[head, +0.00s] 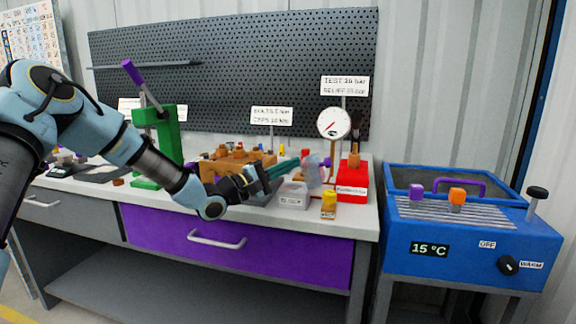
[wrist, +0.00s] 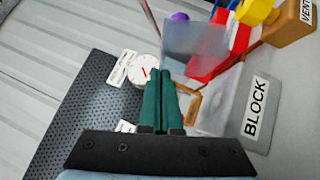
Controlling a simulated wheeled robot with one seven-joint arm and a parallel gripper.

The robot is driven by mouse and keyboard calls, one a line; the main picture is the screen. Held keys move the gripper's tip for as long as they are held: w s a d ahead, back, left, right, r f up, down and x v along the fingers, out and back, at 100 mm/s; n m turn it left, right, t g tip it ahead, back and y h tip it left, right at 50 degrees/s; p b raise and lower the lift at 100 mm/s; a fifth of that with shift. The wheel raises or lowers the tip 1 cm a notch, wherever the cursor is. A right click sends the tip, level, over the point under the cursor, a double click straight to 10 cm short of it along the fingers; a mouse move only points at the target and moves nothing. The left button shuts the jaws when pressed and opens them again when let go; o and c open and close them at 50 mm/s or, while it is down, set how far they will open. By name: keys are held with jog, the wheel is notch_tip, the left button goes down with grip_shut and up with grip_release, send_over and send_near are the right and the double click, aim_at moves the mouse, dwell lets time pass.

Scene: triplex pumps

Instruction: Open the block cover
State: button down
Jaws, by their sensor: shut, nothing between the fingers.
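A pale grey box labelled BLOCK (head: 292,196) stands near the front of the bench; it also shows in the wrist view (wrist: 235,98). A translucent grey panel (head: 312,172), which looks like the block cover, stands raised at the box's right side; in the wrist view (wrist: 196,47) it lies just beyond the fingertips. My gripper (head: 297,164), with green fingers, is above the box and left of the panel. In the wrist view (wrist: 162,72) the fingers are together with nothing between them. I cannot tell whether they touch the panel. The box's inside is mostly hidden.
A red pump stand (head: 352,180) and a white gauge (head: 333,123) are to the right. A green press (head: 155,145) and a brown block (head: 235,163) are left. A blue bath (head: 470,230) is far right.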

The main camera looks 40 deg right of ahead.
aim_at(308, 159)
jog(key=shift+s+d+r+m+y, duration=0.1)
jog(key=shift+s+r+m+y, duration=0.1)
jog(key=shift+m+y, duration=0.15)
jog(key=shift+s+d+r+m+t+y+b, duration=0.1)
jog(key=shift+s+d+r+m+y+b, duration=0.2)
jog(key=shift+s+m+y+b, duration=0.45)
jog(key=shift+s+d+r+m+t+y+b, duration=0.15)
jog(key=shift+s+d+m+y+b, duration=0.3)
jog(key=shift+b, duration=0.6)
jog(key=shift+s+d+r+m+t+y+b, duration=0.1)
jog(key=shift+s+d+r+m+y+b, duration=0.2)
jog(key=shift+m+y+b, duration=0.5)
jog(key=shift+h, duration=0.25)
jog(key=shift+w+a, duration=0.15)
jog(key=shift+w, duration=0.05)
jog(key=w+r+b+v, duration=0.1)
jog(key=w+v, duration=0.1)
jog(key=v, duration=1)
jog(key=shift+w+b, duration=0.15)
jog(key=shift+b, duration=0.25)
